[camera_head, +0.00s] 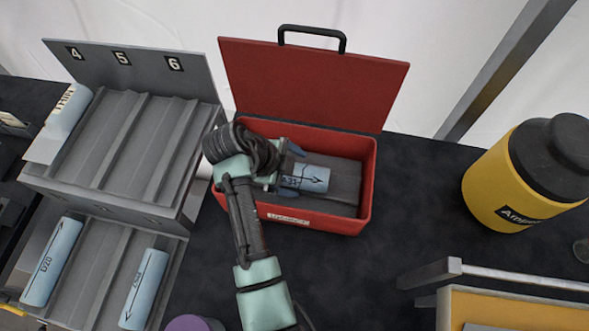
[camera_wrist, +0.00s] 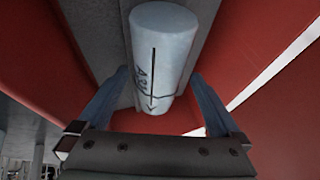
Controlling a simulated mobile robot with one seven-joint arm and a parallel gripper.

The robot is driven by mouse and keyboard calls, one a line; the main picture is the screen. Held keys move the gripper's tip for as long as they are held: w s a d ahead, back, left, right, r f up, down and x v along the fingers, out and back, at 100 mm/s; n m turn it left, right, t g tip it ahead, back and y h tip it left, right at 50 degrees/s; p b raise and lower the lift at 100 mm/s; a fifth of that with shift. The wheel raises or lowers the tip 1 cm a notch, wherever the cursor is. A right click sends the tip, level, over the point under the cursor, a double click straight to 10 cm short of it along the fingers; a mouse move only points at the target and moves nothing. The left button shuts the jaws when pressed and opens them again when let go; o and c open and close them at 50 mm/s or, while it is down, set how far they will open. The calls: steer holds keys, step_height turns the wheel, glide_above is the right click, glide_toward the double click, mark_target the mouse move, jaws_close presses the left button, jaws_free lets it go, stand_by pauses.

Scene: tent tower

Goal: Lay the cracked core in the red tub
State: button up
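The red tub (camera_head: 365,200) stands open on the dark table, its lid raised at the back. A pale blue core (camera_head: 314,178) marked A31 lies on the grey inside of the tub. In the wrist view the core (camera_wrist: 165,50) shows an arrow line and a dark jagged line across it near its closer end. My gripper (camera_head: 288,170) is low over the left part of the tub, at the core's left end. In the wrist view my gripper (camera_wrist: 159,80) is open, with a blue finger on each side of the core and gaps visible between.
A grey rack (camera_head: 150,140) numbered 4, 5, 6 stands at the left, with more cores (camera_head: 52,260) (camera_head: 143,290) in its lower tray. A yellow container with a black lid (camera_head: 500,185) stands at the right. Dark table between tub and container is clear.

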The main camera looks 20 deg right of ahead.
steer(key=v, duration=1.3)
steer(key=shift+b, duration=0.3)
steer(key=w+r+n+t+y, duration=0.1)
steer(key=w+r+n+t, duration=0.75)
steer(key=w+r, duration=0.4)
step_height(320, 180, up, 15)
steer(key=a+n+t, duration=0.2)
steer(key=n+t, duration=0.3)
steer(key=t, duration=0.1)
steer(key=s+a+r+n+t+y, duration=0.2)
steer(key=s+r+n+t, duration=0.4)
steer(key=r, duration=0.6)
steer(key=s+a+r+n+t+y, duration=0.3)
steer(key=s+r+n+t, duration=0.3)
steer(key=s+r, duration=0.5)
step_height(320, 180, up, 3)
steer(key=shift+f, duration=0.15)
steer(key=shift+c, duration=0.3)
